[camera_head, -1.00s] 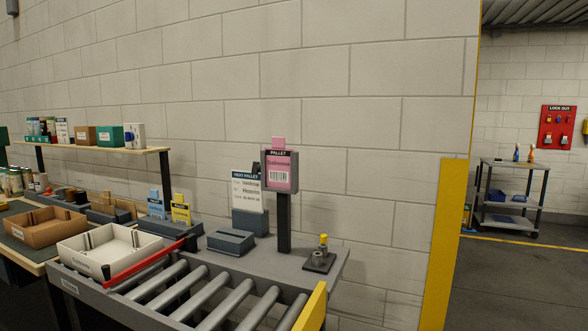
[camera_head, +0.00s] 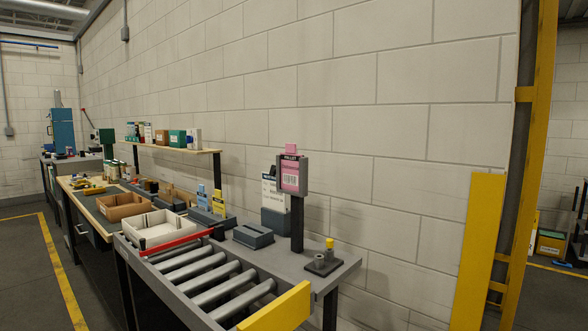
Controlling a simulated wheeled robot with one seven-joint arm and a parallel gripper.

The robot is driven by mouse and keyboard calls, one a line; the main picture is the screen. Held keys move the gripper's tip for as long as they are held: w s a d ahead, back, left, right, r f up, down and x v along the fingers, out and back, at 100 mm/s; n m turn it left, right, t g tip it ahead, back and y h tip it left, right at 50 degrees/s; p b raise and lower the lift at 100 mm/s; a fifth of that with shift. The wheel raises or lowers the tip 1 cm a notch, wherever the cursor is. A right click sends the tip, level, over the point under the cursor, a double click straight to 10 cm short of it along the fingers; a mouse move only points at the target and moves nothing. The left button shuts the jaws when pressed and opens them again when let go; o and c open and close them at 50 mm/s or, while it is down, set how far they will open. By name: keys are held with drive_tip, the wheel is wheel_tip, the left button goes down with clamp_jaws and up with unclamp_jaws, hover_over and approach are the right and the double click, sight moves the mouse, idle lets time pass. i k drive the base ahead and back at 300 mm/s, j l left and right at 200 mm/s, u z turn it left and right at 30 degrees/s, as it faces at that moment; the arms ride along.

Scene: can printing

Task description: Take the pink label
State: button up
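A pink label (camera_head: 290,176) with a barcode sits in a grey holder on top of a dark post. The post stands on the grey end of a roller conveyor table. The label's pink tab sticks up above the holder. Smaller blue (camera_head: 202,197) and yellow (camera_head: 218,203) cards stand farther left beside the conveyor. My gripper is not in view.
The roller conveyor (camera_head: 205,277) fills the lower middle, with a yellow end plate (camera_head: 276,310) at the front. A white tray (camera_head: 155,236) and a brown tray (camera_head: 118,211) sit to the left. A yellow barrier (camera_head: 476,250) stands right. Open floor lies at the left.

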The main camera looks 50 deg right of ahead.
sight(289, 160)
drive_tip(key=k+l+u, duration=0.15)
drive_tip(key=l, duration=0.2)
drive_tip(key=k+l+u, duration=0.1)
drive_tip(key=l, duration=0.25)
drive_tip(key=k+l+u, duration=0.15)
drive_tip(key=k+l, duration=0.15)
